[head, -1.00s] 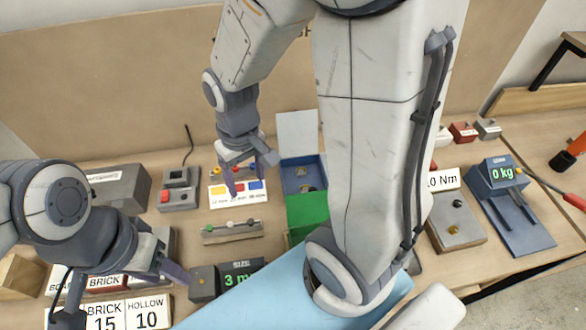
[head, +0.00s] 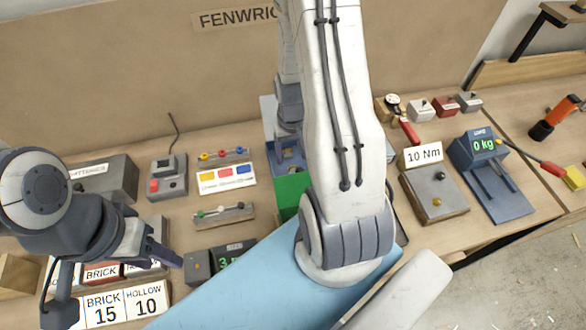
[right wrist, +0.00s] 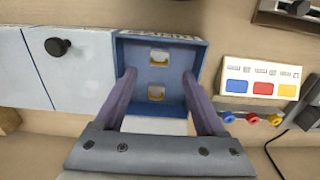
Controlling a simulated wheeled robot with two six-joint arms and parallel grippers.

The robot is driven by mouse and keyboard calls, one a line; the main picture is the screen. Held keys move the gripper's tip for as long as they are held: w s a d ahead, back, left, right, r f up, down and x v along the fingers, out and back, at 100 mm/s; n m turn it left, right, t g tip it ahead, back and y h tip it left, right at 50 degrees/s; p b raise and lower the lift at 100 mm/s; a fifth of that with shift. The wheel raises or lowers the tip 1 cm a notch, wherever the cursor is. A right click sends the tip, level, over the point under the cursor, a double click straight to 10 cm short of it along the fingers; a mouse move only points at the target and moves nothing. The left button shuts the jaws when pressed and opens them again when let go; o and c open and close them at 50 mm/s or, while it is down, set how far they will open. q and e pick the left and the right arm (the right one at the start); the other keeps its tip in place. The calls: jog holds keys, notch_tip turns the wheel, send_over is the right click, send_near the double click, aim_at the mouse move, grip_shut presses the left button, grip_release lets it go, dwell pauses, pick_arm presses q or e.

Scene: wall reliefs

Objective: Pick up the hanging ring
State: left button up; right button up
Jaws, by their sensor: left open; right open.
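No clear hanging ring can be made out. In the right wrist view, an open blue box (right wrist: 202,60) holds two small yellowish square pieces, an upper one (right wrist: 159,57) and a lower one (right wrist: 156,92); I cannot tell if either is a ring. My right gripper (right wrist: 160,75) is open, its fingers on either side of these pieces, with nothing visibly held. In the head view the right arm partly hides the blue box (head: 272,157). My left gripper (head: 166,252) is open, at the lower left near the BRICK and HOLLOW labels.
A card with coloured patches (head: 227,178) and a row of coloured knobs (head: 223,154) lie left of the box. A green block (head: 290,190) stands in front. A blue scale (head: 490,170) stands right.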

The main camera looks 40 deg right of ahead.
aim_at(293, 166)
jog(key=shift+s+f+p, duration=0.2)
jog(key=shift+f+p, duration=0.45)
jog(key=shift+f, duration=1.85)
grip_shut()
